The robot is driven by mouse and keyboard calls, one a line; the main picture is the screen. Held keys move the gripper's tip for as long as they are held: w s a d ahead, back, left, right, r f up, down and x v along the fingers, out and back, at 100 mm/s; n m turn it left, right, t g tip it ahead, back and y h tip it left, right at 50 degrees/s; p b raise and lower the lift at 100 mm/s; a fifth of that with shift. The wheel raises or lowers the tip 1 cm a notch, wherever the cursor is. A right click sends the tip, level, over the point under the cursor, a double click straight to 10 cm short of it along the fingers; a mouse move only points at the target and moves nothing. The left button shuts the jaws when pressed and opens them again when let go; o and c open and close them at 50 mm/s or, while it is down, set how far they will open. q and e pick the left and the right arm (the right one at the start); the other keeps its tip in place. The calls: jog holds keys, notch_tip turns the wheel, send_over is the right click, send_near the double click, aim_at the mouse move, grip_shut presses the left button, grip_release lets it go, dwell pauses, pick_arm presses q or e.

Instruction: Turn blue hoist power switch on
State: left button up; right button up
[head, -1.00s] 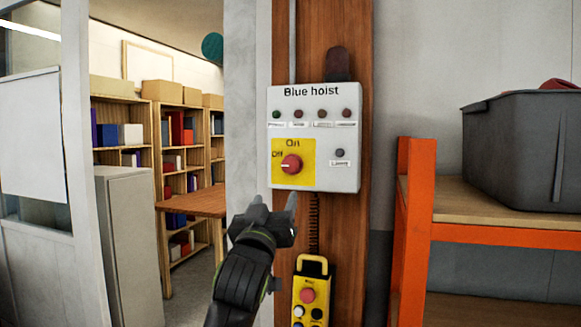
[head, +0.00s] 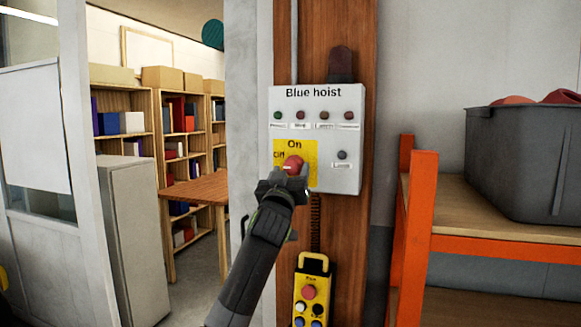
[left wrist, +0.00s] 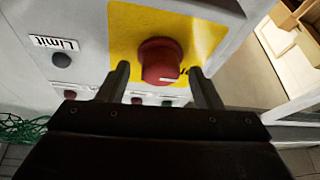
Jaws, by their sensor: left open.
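The blue hoist control box (head: 335,155) is a light grey panel on a wooden post, labelled "Blue hoist". Its red rotary switch (head: 292,164) sits on a yellow plate (head: 310,152) marked "On" at the top and "Off" at the left. My left gripper (head: 283,176) is at the switch, its fingers partly covering it in the head view. In the left wrist view the open fingers (left wrist: 160,85) stand on either side of the red knob (left wrist: 160,60), with gaps visible, so it is not clamped. The knob's white mark points toward "Off". My right gripper is not in view.
Small indicator lamps (head: 323,115) line the panel's top, and a limit button (head: 342,155) is at its right. A yellow pendant (head: 312,292) hangs below. An orange-framed shelf (head: 418,200) with a grey bin (head: 530,155) stands at the right.

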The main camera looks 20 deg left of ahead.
pick_arm(q)
jog(key=shift+w+r, duration=0.2)
jog(key=shift+w, duration=0.15)
